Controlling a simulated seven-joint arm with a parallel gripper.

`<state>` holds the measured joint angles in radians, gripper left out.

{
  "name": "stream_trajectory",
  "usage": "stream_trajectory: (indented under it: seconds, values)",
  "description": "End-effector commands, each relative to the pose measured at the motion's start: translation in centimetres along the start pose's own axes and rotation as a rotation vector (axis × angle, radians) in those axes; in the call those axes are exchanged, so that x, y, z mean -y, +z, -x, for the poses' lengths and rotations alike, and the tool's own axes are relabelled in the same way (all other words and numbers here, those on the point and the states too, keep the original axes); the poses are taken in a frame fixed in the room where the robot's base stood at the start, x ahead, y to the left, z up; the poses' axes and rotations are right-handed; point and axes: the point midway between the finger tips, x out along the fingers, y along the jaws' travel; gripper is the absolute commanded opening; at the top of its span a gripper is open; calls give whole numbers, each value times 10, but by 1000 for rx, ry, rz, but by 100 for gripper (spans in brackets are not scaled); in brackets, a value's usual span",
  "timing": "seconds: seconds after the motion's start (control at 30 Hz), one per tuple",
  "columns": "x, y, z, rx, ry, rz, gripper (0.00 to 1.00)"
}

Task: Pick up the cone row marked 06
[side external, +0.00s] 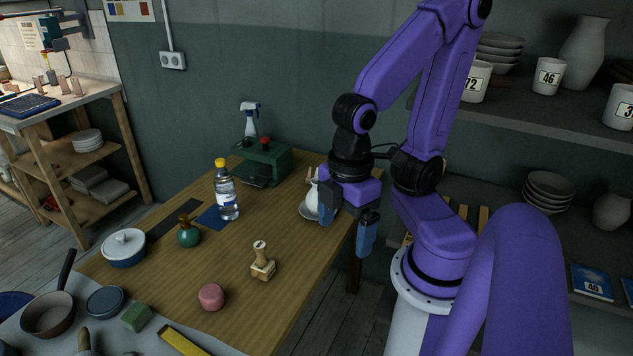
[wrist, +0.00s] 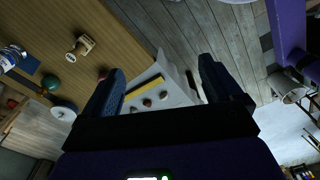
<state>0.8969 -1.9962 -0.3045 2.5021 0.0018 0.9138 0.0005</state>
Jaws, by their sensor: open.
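No label reading 06 can be read in either view. Several small beige cone-like pieces (side external: 66,86) stand on the bench at the far left, too small to show any marking. My gripper (side external: 348,218) is open and empty, fingers pointing down, over the right edge of the wooden table. In the wrist view its two dark blue fingers (wrist: 160,88) are apart with nothing held between them. Behind the gripper, a white vessel with pinkish tips (side external: 312,194) stands on a saucer, partly hidden by it.
The wooden table (side external: 225,270) holds a water bottle (side external: 227,190), green vase (side external: 188,232), lidded pot (side external: 124,248), wooden stamp (side external: 262,262), pink lump (side external: 211,297) and green machine (side external: 264,160). Shelves with numbered cups (side external: 548,76) stand right. The table's middle has free room.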

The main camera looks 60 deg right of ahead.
Motion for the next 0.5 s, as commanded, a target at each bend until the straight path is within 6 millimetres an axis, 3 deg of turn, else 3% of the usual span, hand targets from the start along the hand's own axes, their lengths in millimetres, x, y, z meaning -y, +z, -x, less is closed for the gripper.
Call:
stream_trajectory:
  seconds: [0.03,0.07,0.37,0.5]
  values:
    - [0,0,0,0,0,0,77]
    - [0,0,0,0,0,0,68]
    - [0,-1,0,2,-3,-8,68]
    - [-3,-11,0,27,-47,-126,68]
